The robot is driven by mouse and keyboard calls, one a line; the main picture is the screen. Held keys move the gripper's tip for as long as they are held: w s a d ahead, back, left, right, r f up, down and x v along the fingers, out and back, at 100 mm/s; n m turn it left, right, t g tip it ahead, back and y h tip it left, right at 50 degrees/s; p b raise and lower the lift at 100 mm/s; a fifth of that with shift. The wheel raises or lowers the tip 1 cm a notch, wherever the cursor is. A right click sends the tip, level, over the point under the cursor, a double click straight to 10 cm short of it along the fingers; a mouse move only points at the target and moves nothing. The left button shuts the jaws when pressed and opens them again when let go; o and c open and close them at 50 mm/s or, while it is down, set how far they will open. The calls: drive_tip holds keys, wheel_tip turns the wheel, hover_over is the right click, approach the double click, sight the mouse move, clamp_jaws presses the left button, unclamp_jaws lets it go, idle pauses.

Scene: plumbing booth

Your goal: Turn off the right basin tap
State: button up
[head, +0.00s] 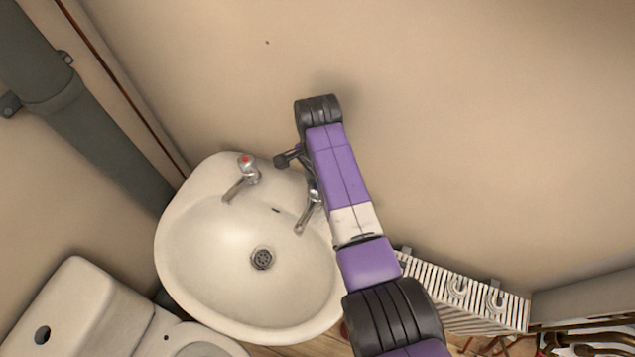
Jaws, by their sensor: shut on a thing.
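The white basin (205,260) fills the lower left of the head view. The right basin tap (308,215) is chrome; its spout shows, pointing down and left over the bowl, and its head is largely hidden by my arm. My gripper (312,182) is at the head of this tap, mostly covered by my purple arm, with only a dark part sticking out to the left. It is shut on the tap's head, though the fingertips are hard to see. The left tap (244,178), with a red dot on top, stands apart from my gripper. No water is visible at either spout.
A beige wall is close behind the basin and my arm. A grey-green pipe (95,130) runs down the left. A toilet (80,310) is at lower left. A white radiator (465,295) and copper pipes (590,335) are at lower right.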

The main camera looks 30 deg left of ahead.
drive_tip(key=shift+w+r+m, duration=0.15)
drive_tip(key=shift+m, duration=0.35)
drive_tip(key=o, duration=1.1)
drive_tip(key=shift+c, duration=0.2)
drive_tip(key=o, duration=0.3)
wheel_tip(320, 180, up, 8)
drive_tip(key=shift+f+b, duration=0.15)
drive_tip(key=shift+b, duration=0.5)
